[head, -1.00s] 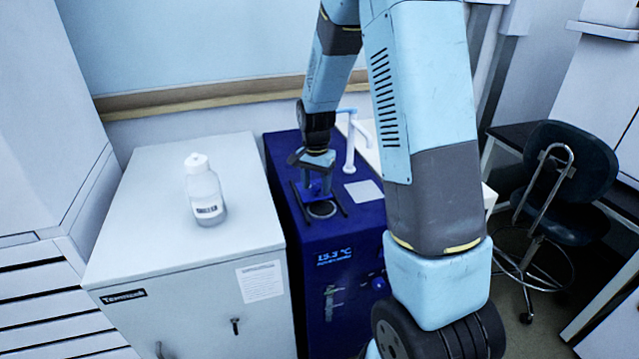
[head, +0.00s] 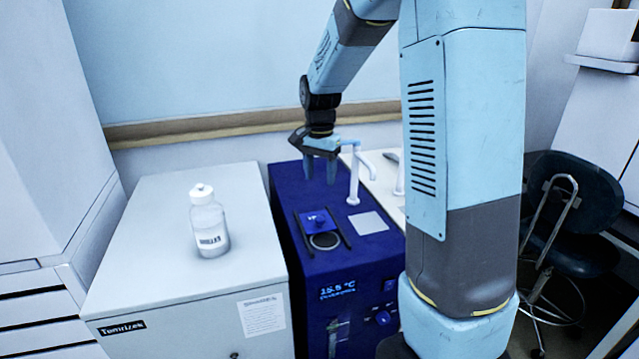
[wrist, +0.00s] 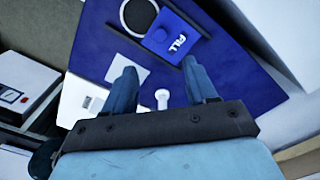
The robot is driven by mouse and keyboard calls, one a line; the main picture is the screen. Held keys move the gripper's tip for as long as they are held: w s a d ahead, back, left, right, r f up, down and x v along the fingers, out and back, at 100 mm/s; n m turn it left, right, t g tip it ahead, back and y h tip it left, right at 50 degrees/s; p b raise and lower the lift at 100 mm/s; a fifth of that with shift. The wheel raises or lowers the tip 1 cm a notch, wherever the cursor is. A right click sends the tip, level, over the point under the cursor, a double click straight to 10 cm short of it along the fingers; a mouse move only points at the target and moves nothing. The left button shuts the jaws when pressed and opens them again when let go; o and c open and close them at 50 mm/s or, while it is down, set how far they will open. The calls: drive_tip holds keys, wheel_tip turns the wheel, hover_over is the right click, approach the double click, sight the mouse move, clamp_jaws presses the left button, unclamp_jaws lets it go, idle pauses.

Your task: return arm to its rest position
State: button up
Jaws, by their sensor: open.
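My arm (head: 465,150) reaches up and over from the right of the head view, and its forearm comes down above the blue machine (head: 285,195). My gripper (head: 320,172) hangs fingers down above the rear part of the machine's top, beside the white tap-like pipe. It is open and empty. A small blue lid (head: 318,221) lies on the machine top between two dark rails, beside a round opening (head: 325,240). The lid also shows in the wrist view (wrist: 172,36), apart from the fingers.
A white bottle (head: 208,225) stands on the white cabinet (head: 150,210) to the left. The white pipe (head: 354,175) rises close to the gripper. A dark chair (head: 575,215) stands at the right. The wall is behind the machine.

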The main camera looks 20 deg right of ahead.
drive_tip(key=shift+r, duration=0.1)
drive_tip(key=s+r+n+t, duration=0.2)
drive_tip(key=s+r+n, duration=0.2)
drive_tip(key=s, duration=1)
drive_tip(key=s+d+r+n+t, duration=0.1)
drive_tip(key=s+r+n+t, duration=0.2)
drive_tip(key=s+r, duration=0.6)
drive_tip(key=s+n, duration=0.2)
drive_tip(key=s, duration=0.2)
drive_tip(key=shift+s+t, duration=0.3)
drive_tip(key=shift+s, duration=0.05)
